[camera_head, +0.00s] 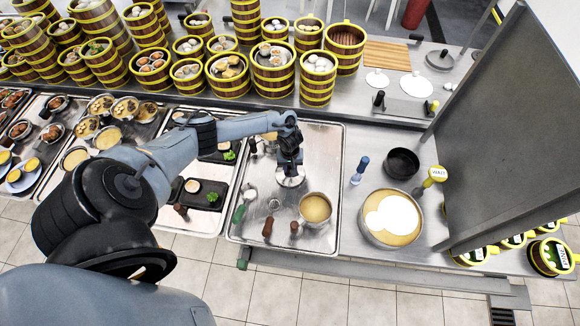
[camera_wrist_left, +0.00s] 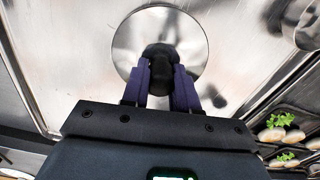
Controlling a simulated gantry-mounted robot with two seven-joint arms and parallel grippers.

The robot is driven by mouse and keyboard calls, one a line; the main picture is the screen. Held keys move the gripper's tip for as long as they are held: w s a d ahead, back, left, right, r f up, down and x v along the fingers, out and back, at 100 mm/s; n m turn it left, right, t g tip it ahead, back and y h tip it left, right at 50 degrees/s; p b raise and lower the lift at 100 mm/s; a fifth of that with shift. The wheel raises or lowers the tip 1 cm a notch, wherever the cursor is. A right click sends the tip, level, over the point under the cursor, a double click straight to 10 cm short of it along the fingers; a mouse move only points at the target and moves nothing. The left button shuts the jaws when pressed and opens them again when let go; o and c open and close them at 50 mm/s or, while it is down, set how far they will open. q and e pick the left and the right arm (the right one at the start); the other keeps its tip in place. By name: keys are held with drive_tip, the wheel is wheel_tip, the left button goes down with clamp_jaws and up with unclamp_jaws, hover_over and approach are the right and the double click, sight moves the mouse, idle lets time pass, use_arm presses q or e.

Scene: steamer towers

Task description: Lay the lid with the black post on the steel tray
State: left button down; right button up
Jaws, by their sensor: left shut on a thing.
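The round steel lid (camera_head: 291,180) shows in the head view beneath my left gripper (camera_head: 290,163), over the middle of the steel tray (camera_head: 325,160). In the left wrist view the shiny lid (camera_wrist_left: 190,40) has a black post (camera_wrist_left: 160,58) standing up from it. The purple fingers of my left gripper (camera_wrist_left: 161,85) are closed around this post. The tray (camera_wrist_left: 60,60) shows behind the lid. I cannot tell whether the lid touches the tray or hangs just above it. My right gripper is not in view.
On the tray's front part are a green-handled ladle (camera_head: 240,207), a wooden-handled tool (camera_head: 268,226) and a pan of yellow liquid (camera_head: 315,207). To the right stand a black bowl (camera_head: 402,161) and a large pot (camera_head: 366,225). Steamer towers (camera_head: 274,75) line the back.

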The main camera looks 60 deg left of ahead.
use_arm(q)
drive_tip(key=shift+f, duration=0.3)
drive_tip(key=c, duration=0.8)
unclamp_jaws()
drive_tip(key=shift+r, duration=0.15)
wheel_tip(320, 180, up, 9)
drive_tip(key=shift+r+p, duration=0.1)
drive_tip(key=shift+p, duration=0.9)
drive_tip(key=shift+r, duration=0.7)
